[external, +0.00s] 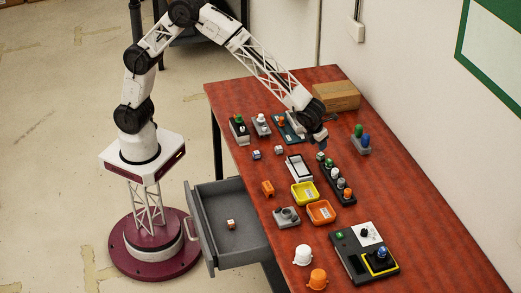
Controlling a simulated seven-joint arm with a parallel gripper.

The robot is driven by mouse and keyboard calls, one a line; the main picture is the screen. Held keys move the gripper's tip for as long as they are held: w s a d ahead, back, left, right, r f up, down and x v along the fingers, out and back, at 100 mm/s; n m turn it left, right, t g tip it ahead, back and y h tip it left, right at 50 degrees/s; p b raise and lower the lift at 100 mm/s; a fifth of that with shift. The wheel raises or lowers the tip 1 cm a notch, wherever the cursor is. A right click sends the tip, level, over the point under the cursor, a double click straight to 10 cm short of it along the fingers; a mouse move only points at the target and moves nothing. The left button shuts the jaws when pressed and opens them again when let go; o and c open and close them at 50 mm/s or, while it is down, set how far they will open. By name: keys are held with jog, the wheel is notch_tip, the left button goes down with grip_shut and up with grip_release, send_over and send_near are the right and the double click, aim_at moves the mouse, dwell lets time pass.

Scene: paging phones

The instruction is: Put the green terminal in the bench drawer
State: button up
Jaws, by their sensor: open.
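A small block with green on it (320,156), which looks like the green terminal, sits on the red-brown bench among the devices, right of a white-topped grey tray. My gripper (319,146) is open and points down just above it. Whether the fingers are beside the block or still above it is too small to tell. The grey bench drawer (205,190) is pulled out on the left side of the bench. A small white and orange block (231,224) lies inside it.
A yellow tray (305,194) and an orange tray (321,212) stand near the bench middle. A dark strip with several knobs (338,184) is close to my gripper's right. A cardboard box (336,96) is behind. Small blue-marked (256,155) and pale (279,150) blocks lie left.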

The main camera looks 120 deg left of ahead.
aim_at(321, 154)
jog(key=shift+x, duration=1.3)
jog(key=shift+x, duration=2.6)
jog(key=c, duration=0.7)
jog(key=shift+c, duration=0.2)
jog(key=shift+w+r, duration=0.1)
jog(key=shift+r, duration=0.15)
